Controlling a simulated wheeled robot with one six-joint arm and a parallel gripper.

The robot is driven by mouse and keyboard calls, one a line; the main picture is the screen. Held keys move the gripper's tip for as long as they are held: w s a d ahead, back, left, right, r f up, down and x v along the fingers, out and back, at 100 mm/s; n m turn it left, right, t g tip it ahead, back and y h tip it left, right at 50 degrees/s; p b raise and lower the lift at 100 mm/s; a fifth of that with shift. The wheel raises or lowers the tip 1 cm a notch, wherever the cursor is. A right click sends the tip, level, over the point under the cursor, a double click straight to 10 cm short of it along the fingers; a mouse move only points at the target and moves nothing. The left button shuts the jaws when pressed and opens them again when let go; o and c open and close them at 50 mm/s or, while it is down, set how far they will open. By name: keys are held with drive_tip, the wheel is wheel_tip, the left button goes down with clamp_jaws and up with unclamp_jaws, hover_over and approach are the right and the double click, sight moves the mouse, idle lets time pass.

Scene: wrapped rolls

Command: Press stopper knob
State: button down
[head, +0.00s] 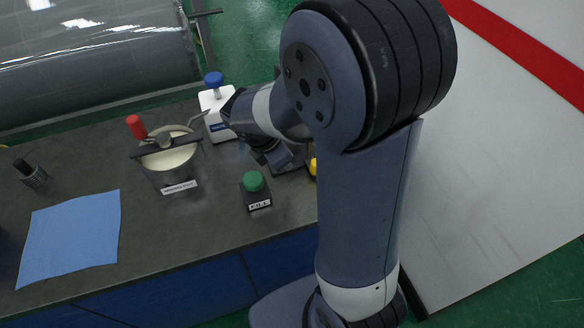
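Several knobs stand on the dark worktop (105,179), and I cannot tell which is the stopper knob. A blue knob (213,79) tops a white unit (215,102). A green knob (253,181) sits on a small black block with a white label. A yellow knob (313,167) is mostly hidden behind my arm. My gripper (230,111) is at the white unit's right side, below and right of the blue knob, partly overlapping the unit in this view. Its fingers are too dark and small to tell open from shut, or whether they touch the unit.
A metal pot (174,178) with a red-handled bar (137,127) across it and pale contents stands left of the white unit. A blue cloth (70,236) and a small black-topped item (30,174) lie further left. A large wrapped roll (95,45) is behind the worktop.

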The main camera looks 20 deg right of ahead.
drive_tip(key=v, duration=0.3)
drive_tip(key=shift+a+r, duration=0.15)
drive_tip(key=shift+r, duration=0.05)
